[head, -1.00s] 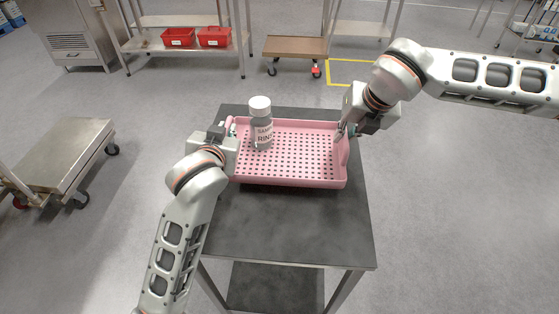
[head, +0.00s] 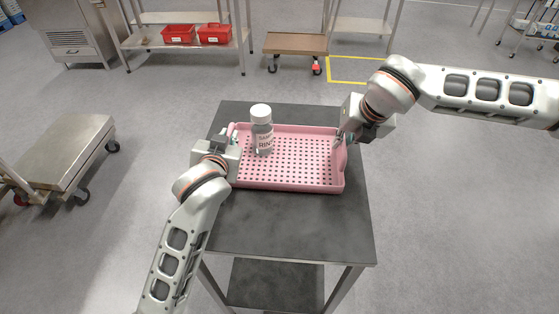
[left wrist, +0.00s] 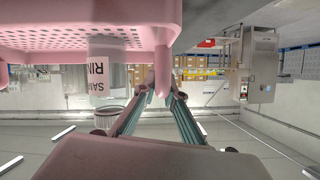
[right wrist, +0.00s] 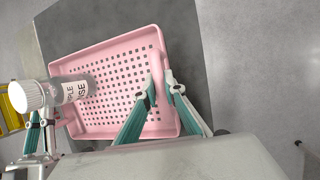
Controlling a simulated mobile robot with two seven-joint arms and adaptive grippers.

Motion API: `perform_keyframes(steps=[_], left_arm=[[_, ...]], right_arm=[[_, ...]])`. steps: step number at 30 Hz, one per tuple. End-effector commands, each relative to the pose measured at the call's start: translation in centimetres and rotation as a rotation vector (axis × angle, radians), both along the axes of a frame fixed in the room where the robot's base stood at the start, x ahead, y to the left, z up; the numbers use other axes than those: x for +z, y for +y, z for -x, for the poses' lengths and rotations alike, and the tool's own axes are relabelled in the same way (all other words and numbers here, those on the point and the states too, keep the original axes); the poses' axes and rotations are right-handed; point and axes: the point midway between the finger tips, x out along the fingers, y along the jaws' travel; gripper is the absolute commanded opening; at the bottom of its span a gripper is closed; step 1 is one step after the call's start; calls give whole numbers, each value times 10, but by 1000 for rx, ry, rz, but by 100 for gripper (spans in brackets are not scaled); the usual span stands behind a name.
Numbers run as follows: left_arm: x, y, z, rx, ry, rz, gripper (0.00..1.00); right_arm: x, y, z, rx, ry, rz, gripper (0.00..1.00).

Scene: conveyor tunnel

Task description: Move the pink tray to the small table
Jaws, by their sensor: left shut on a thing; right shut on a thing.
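The pink tray (head: 300,176), with a perforated floor, is level over the dark top of the small table (head: 290,225). I cannot tell whether its underside touches the tabletop. A grey bottle (head: 262,138) with a white cap and a "SAMPLE RINSE" label stands upright in the tray's left part. My left gripper (head: 233,143) is shut on the tray's left end handle, also seen in the left wrist view (left wrist: 160,84). My right gripper (head: 345,138) is shut on the right end handle; the right wrist view shows its fingers (right wrist: 160,92) around that handle.
A flat cart (head: 62,150) stands on the floor at the left. The front part of the small table's top is bare.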

Motion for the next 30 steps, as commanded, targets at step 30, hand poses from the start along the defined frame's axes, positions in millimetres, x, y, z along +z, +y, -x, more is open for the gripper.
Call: perform_keyframes(steps=[30], left_arm=[[6, -2, 31, -1, 0, 4, 27]], right_arm=[[-6, 0, 0, 0, 0, -1, 27]])
